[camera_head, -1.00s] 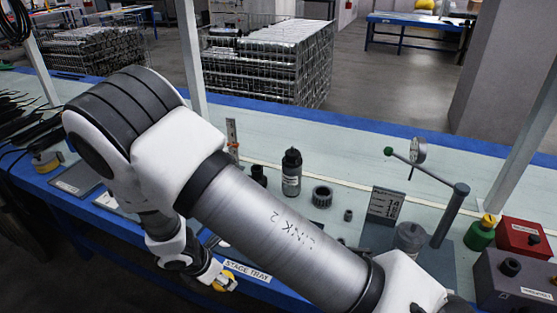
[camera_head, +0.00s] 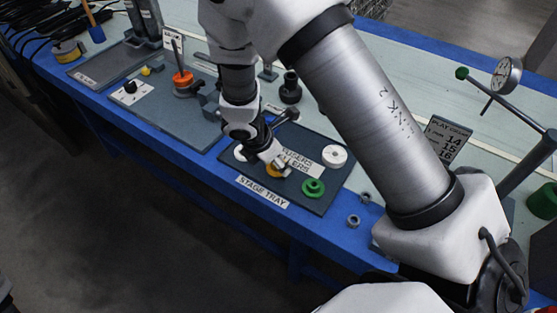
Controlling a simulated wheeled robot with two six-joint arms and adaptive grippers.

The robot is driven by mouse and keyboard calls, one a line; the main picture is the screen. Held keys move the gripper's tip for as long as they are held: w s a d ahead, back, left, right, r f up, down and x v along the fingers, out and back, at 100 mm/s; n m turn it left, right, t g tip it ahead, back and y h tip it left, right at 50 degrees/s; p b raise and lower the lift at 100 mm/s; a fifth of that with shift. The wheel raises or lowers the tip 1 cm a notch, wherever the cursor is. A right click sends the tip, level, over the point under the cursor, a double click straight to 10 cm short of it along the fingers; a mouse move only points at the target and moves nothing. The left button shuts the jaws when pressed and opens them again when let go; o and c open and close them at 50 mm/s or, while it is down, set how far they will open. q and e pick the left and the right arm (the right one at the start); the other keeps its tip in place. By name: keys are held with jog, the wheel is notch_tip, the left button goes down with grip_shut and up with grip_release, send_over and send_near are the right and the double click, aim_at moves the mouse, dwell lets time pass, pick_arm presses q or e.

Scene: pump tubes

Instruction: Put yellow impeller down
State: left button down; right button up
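The yellow impeller (camera_head: 272,171) is at the fingertips of my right gripper (camera_head: 279,167), low over the dark stage tray (camera_head: 330,174). The gripper points down and looks shut on it. The fingers hide part of the impeller, and I cannot tell whether it touches the tray. A green impeller (camera_head: 314,188) lies on the tray to the right, near the front edge. A white round part (camera_head: 334,155) lies farther back at the right. Another white part (camera_head: 240,152) shows at the left, partly behind my gripper. My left gripper is not in view.
A second dark tray (camera_head: 185,122) with an orange part (camera_head: 182,80) lies to the left. A ring (camera_head: 353,221) sits on the blue bench edge right of the stage tray. A dial gauge stand (camera_head: 508,75) rises at the right. My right arm covers the bench middle.

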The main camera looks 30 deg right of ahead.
jog(key=shift+a+f, duration=0.1)
jog(key=shift+f, duration=0.55)
jog(key=shift+w+r, duration=0.1)
jog(key=shift+f, duration=0.2)
jog(key=o, duration=1.4)
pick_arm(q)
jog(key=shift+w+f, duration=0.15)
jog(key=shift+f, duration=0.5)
pick_arm(e)
jog(key=shift+o, duration=0.2)
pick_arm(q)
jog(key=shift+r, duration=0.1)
pick_arm(e)
jog(key=shift+r, duration=0.2)
